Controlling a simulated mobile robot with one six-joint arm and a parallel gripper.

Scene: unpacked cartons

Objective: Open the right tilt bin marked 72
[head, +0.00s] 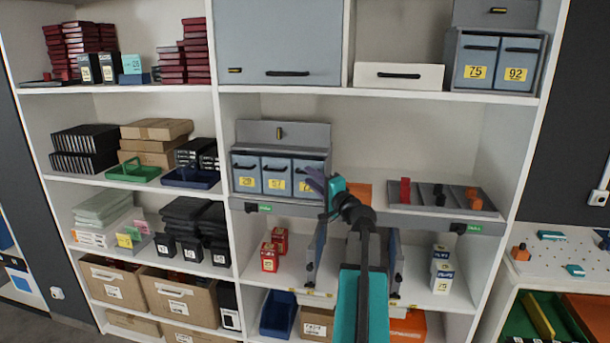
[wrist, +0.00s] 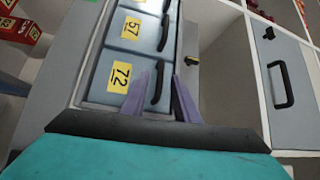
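A grey-blue unit holds three tilt bins side by side on the middle shelf in the head view. The right bin, marked 72 (wrist: 117,88), shows closest in the wrist view, its front level with bin 57 (wrist: 137,33). Its dark handle (wrist: 157,86) lies between my two purple fingers. In the head view, bin 72 (head: 301,171) is partly hidden behind my gripper (head: 311,179). My gripper (wrist: 168,76) is open, with its fingers apart around the handle; whether they touch it I cannot tell.
A raised grey lid with a small latch (head: 279,133) stands above the bins. An orange item (head: 358,190) and a grey tray (head: 440,197) are to the right on that shelf. Red boxes (head: 269,257) sit below.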

